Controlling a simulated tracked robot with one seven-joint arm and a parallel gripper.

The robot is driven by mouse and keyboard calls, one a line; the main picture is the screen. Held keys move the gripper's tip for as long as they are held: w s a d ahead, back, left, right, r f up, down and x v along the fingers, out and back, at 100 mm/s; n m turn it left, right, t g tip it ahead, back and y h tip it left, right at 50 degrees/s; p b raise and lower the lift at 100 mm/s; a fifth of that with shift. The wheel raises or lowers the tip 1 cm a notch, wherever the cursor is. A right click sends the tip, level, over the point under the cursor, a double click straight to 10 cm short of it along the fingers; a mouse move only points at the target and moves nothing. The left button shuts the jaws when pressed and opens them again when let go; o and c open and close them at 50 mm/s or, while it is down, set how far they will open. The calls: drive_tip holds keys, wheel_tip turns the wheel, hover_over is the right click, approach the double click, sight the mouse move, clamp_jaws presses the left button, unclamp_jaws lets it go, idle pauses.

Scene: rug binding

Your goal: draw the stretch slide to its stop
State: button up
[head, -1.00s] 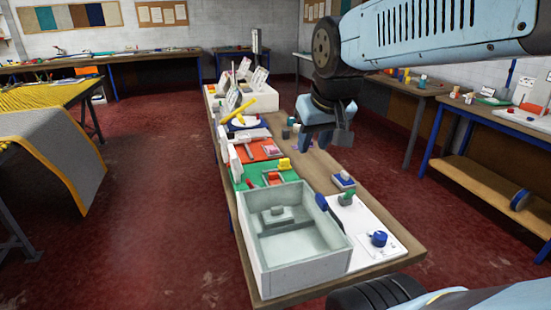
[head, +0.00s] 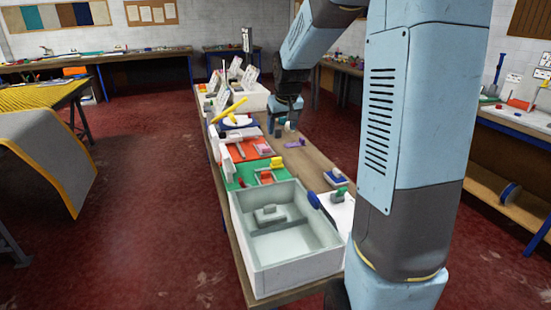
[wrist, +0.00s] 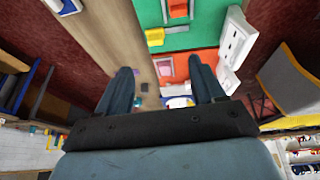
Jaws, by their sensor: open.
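A long workbench (head: 315,163) carries several fixtures. I cannot tell which part is the stretch slide. My gripper (head: 284,118) is above the bench, beyond the orange board.
A white open box (head: 300,268) holding a grey block stands at the near end. My arm hides the near right corner.

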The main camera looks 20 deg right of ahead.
approach(277, 158)
drive_tip(key=x, duration=0.9)
drive_tip(key=shift+f, duration=0.2)
drive_tip(key=shift+c, duration=0.4)
clamp_jaws()
